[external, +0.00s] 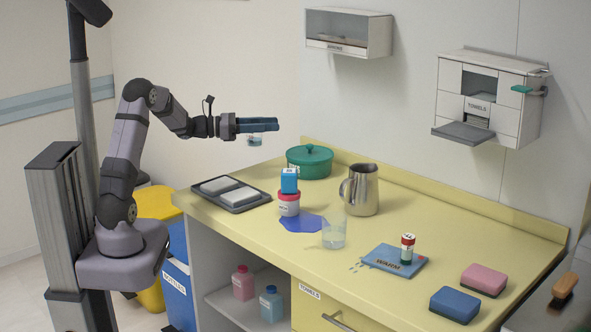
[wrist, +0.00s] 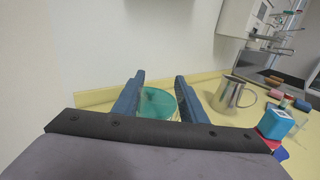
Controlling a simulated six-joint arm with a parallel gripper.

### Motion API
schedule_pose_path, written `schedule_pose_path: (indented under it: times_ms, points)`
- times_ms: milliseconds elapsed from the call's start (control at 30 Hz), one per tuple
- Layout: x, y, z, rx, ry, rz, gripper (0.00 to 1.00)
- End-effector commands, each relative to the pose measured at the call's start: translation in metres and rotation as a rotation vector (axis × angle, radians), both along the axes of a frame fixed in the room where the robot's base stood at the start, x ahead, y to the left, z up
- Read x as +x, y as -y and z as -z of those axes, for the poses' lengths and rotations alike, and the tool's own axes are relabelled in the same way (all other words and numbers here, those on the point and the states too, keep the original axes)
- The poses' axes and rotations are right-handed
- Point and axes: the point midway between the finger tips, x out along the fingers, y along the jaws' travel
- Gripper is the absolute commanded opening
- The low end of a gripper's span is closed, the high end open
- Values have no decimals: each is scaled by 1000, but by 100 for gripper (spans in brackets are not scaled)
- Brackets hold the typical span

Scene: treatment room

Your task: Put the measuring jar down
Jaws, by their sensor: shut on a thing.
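My gripper (external: 274,125) is shut on a small clear vessel (external: 255,140), which hangs below the fingers in the air, left of and above the counter's back. I take this vessel as the measuring jar; most of it is hidden by the fingers. In the wrist view the two blue fingers (wrist: 157,92) stand apart, and the clear vessel between them is hard to make out against the green pot behind. A second clear vessel, a beaker (external: 333,236), stands upright on the yellow counter (external: 330,280).
The counter holds a green lidded pot (external: 309,161), metal jug (external: 362,191), dark tray (external: 245,203), blue box (external: 289,180) on a white-and-red tub (external: 289,205), blue patch (external: 302,225), and sponges (external: 455,304). A bottle (external: 407,250) stands on a blue mat (external: 384,256).

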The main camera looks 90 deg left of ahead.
Motion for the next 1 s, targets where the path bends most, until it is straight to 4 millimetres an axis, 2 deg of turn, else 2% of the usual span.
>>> schedule_pose_path:
  times_ms: [100,233,600,1000]
  points:
    - [1,5,-5,3,1,21,16]
    - [1,6,-1,0,0,24,16]
    - [1,5,50,-3,0,23,16]
    - [1,5,67,-2,0,22,16]
